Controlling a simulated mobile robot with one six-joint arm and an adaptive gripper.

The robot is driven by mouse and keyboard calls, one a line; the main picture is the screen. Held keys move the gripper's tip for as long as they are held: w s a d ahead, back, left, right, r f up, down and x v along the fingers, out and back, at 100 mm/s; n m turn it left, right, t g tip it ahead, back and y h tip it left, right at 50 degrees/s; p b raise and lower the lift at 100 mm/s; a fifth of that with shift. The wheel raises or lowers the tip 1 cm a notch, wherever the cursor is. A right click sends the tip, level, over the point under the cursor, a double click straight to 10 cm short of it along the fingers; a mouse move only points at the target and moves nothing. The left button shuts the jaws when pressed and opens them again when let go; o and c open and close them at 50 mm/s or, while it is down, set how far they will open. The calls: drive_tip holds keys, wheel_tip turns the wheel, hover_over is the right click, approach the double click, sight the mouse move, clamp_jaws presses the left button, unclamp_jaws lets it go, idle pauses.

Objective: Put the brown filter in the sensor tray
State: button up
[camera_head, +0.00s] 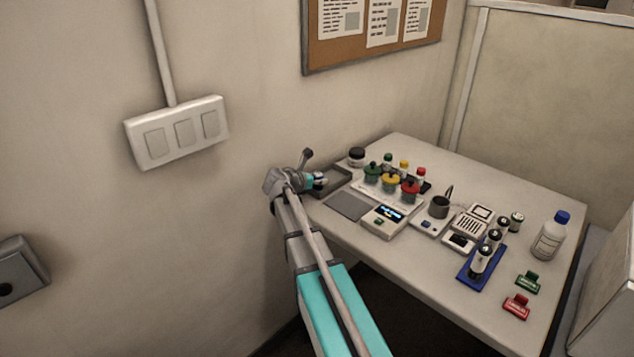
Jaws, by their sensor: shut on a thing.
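My gripper (322,180) is at the left end of the table, over or beside a shallow dark grey tray (343,171), which may be the sensor tray. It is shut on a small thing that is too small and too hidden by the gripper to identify. I cannot make out the brown filter for certain. The gripper and wrist cover part of the tray, so I cannot tell whether the held thing touches it.
A flat grey pad (349,206) and a display device (384,220) lie in front. Green (373,174), yellow (391,182) and red (410,191) knobbed pieces stand close by. A dark cup (440,207), a blue battery rack (466,281) and a white bottle (548,240) stand farther right.

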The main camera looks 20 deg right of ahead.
drive_tip(key=shift+f, duration=0.2)
drive_tip(key=o, duration=1)
drive_tip(key=shift+r, duration=0.1)
drive_tip(key=shift+r, duration=0.2)
drive_tip(key=shift+s+a+r, duration=0.1)
drive_tip(key=shift+s+a, duration=0.05)
drive_tip(key=shift+a, duration=0.05)
drive_tip(key=p+v, duration=0.4)
drive_tip(key=v, duration=0.7)
drive_tip(key=shift+a+r+p, duration=0.15)
drive_tip(key=shift+a+p, duration=0.05)
drive_tip(key=shift+p, duration=0.1)
